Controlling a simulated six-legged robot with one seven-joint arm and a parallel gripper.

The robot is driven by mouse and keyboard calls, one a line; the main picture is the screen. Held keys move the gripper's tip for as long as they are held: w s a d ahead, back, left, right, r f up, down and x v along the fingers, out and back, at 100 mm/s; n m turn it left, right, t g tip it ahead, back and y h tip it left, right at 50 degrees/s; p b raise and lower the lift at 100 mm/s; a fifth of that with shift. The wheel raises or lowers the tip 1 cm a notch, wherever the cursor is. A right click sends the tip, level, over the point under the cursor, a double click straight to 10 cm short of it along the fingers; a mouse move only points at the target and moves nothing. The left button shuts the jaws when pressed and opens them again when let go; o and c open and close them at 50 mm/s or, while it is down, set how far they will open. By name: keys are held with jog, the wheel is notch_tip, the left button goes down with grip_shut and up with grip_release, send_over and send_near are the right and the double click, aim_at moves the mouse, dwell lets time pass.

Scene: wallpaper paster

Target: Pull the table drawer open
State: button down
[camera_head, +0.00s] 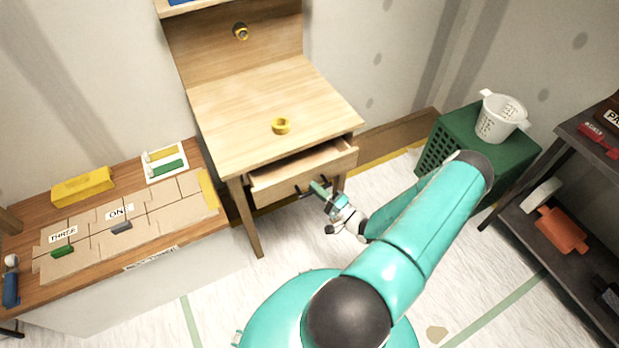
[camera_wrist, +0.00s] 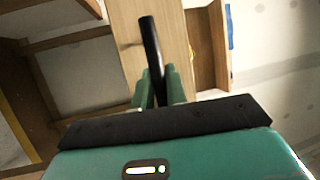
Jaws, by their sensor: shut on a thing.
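The wooden table (camera_head: 235,105) stands in the middle of the head view. Its drawer (camera_head: 275,181) is partly out, with a dark gap showing behind its front panel. My gripper (camera_head: 319,187) is at the drawer front, shut on the dark bar handle (camera_head: 303,194). In the wrist view, the black handle (camera_wrist: 150,42) runs up from between the green fingers of my gripper (camera_wrist: 158,88). The inside of the drawer is mostly hidden in the head view.
A yellow ring (camera_head: 281,126) lies on the tabletop. A low bench (camera_head: 190,228) with cardboard pieces stands at left. A green crate (camera_head: 480,140) with a white basket (camera_head: 497,120) and a dark shelf (camera_head: 585,250) stand at right. The pale floor before the drawer holds my body.

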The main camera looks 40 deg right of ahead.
jog(key=s+a, duration=0.3)
jog(key=s, duration=0.6)
jog(key=shift+s, duration=0.35)
jog(key=c, duration=1.4)
grip_release()
jog(key=v, duration=1.3)
jog(key=shift+s, duration=0.4)
jog(key=shift+f, duration=0.1)
